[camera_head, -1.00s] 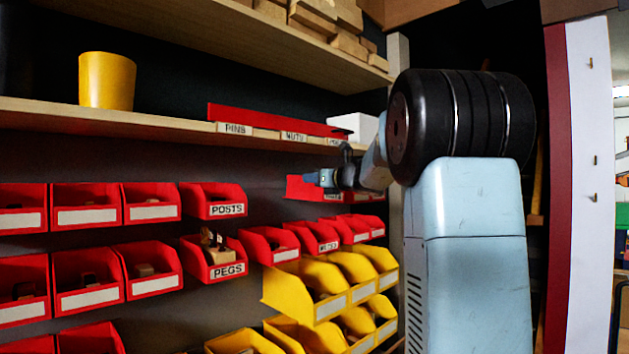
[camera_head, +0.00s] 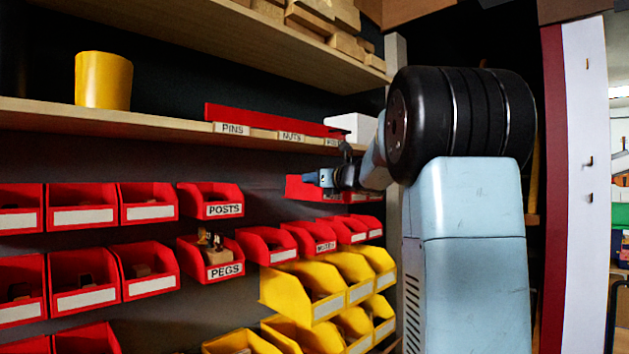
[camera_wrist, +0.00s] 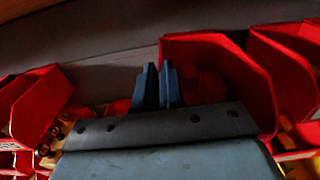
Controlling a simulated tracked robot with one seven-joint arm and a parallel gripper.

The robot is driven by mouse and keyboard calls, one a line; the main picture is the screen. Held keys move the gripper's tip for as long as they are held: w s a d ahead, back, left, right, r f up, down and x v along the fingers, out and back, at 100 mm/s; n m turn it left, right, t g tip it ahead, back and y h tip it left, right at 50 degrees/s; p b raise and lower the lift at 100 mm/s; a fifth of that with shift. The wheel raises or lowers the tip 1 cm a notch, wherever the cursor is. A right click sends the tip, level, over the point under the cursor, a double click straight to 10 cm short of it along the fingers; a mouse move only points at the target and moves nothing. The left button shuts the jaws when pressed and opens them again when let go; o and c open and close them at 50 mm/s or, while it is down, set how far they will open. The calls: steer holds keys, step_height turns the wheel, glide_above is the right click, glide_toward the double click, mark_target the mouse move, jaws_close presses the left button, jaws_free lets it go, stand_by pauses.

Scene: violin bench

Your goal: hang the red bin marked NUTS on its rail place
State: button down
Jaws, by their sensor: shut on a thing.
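My gripper (camera_head: 325,178) is in front of the right end of the upper row of wall bins. In the wrist view its two narrow fingers (camera_wrist: 158,85) are close together at the left wall of a red bin (camera_wrist: 215,60). They appear shut on that bin's wall. In the head view a red bin (camera_head: 298,189) shows beside and behind the gripper, partly hidden by it. Its front label cannot be read. A tag reading NUTS (camera_head: 291,137) is on the shelf edge above, to the right of a PINS tag (camera_head: 232,128).
A red bin marked POSTS (camera_head: 212,205) hangs to the left, with bare wall (camera_head: 264,200) to its right. A PEGS bin (camera_head: 212,262) and yellow bins (camera_head: 305,295) are below. The shelf (camera_head: 60,115) above carries a yellow cup (camera_head: 103,80) and a white box (camera_head: 353,126).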

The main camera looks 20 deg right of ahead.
steer(key=shift+s, duration=0.1)
steer(key=v, duration=1.6)
steer(key=shift+s+d, duration=0.15)
steer(key=shift+s, duration=0.2)
stand_by(1.6)
